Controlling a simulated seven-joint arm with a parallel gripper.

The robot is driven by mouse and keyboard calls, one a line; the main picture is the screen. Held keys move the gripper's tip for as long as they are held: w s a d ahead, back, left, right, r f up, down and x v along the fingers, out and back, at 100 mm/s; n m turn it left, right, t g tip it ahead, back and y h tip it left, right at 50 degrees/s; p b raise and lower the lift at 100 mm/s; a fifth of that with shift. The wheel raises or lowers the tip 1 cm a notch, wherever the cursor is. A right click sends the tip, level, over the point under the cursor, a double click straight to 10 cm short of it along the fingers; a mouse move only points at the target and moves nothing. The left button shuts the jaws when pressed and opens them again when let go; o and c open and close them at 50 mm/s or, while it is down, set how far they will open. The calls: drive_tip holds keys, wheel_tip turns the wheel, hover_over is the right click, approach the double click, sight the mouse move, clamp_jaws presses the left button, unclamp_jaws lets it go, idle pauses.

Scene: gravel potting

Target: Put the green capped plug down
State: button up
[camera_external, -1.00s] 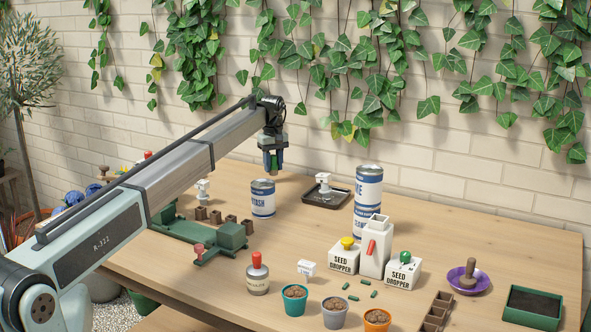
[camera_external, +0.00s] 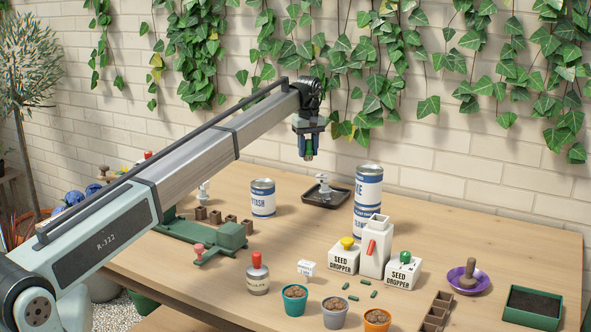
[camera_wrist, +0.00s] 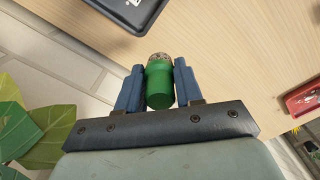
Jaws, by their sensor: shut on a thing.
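My gripper (camera_external: 308,153) is in the air near the back of the table, in front of the ivy wall. It is shut on the green capped plug (camera_wrist: 167,84), which sits between its two blue fingers in the wrist view. The plug's green end faces the wrist camera, and a brownish part shows beyond it between the fingertips. In the external view the plug is small and mostly hidden by the fingers. Wooden tabletop (camera_wrist: 225,60) shows below the plug, which appears clear of it.
A dark tray (camera_external: 340,199) with a white-handled item lies below and right of my gripper. Seed droppers (camera_external: 345,258) and pots (camera_external: 295,299) stand nearer the front.

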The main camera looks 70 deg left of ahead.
drive_tip(key=w+d+m, duration=0.1)
drive_tip(key=w+d, duration=0.5)
drive_tip(key=d, duration=0.4)
drive_tip(key=w+d+m, duration=0.1)
drive_tip(key=w+d, duration=0.5)
drive_tip(key=d, duration=0.4)
drive_tip(key=w+d+r+m, duration=0.1)
drive_tip(key=w+d, duration=0.1)
drive_tip(key=d, duration=0.9)
drive_tip(key=w+d+m, duration=0.2)
drive_tip(key=w+d, duration=0.1)
drive_tip(key=d, duration=0.7)
drive_tip(key=s+d+m, duration=0.1)
drive_tip(key=s+d, duration=0.4)
drive_tip(key=d, duration=0.8)
drive_tip(key=s+d, duration=0.4)
drive_tip(key=d, duration=0.9)
drive_tip(key=s+n, duration=0.2)
drive_tip(key=s, duration=0.4)
drive_tip(key=shift+d+f+n, duration=0.1)
drive_tip(key=shift+f+n, duration=0.45)
drive_tip(key=shift+f, duration=1.3)
drive_tip(key=shift+d+f+n, duration=0.1)
drive_tip(key=shift+f+n, duration=0.5)
drive_tip(key=shift+f, duration=1.2)
drive_tip(key=shift+f+n, duration=0.55)
drive_tip(key=shift+f, duration=1.3)
drive_tip(key=shift+f, duration=0.1)
